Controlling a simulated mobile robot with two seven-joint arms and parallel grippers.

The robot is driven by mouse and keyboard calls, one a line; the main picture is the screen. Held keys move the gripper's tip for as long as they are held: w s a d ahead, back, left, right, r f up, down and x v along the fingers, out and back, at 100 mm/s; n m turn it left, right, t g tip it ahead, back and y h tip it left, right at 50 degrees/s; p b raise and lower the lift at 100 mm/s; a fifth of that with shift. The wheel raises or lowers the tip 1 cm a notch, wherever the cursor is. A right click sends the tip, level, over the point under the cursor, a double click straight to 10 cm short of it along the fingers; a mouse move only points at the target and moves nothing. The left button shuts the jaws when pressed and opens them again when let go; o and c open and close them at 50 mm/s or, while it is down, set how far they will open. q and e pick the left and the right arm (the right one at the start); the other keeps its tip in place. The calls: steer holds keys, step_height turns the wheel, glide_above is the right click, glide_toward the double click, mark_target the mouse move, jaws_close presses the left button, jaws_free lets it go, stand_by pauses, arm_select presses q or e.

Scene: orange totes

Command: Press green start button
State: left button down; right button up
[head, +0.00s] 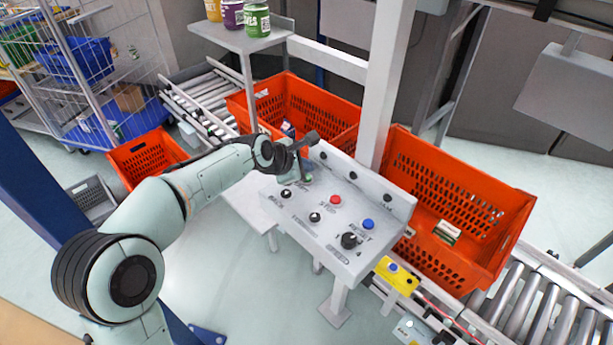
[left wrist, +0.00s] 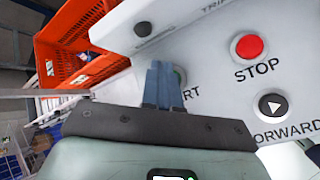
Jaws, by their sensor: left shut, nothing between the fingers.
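The grey control panel (head: 330,220) stands in the middle of the head view. The green start button (head: 309,178) is at its upper left, mostly hidden by my left gripper (head: 303,175). In the left wrist view, a sliver of the green button (left wrist: 181,74) shows beside my left gripper's fingers (left wrist: 161,84), above the letters "RT". The fingers are shut and empty, with their tips over or at the button; I cannot tell whether they touch it. The red stop button (head: 336,200) sits to its right and also shows in the left wrist view (left wrist: 249,47). My right gripper is not in view.
A blue button (head: 368,224) and black knobs (head: 349,240) share the panel. Orange totes (head: 455,205) stand on roller conveyors (head: 530,310) behind it. A grey post (head: 388,85) rises just behind the panel. A shelf (head: 243,37) with jars is at the back.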

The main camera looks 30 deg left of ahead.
arm_select(q)
steer(key=shift+f, duration=0.45)
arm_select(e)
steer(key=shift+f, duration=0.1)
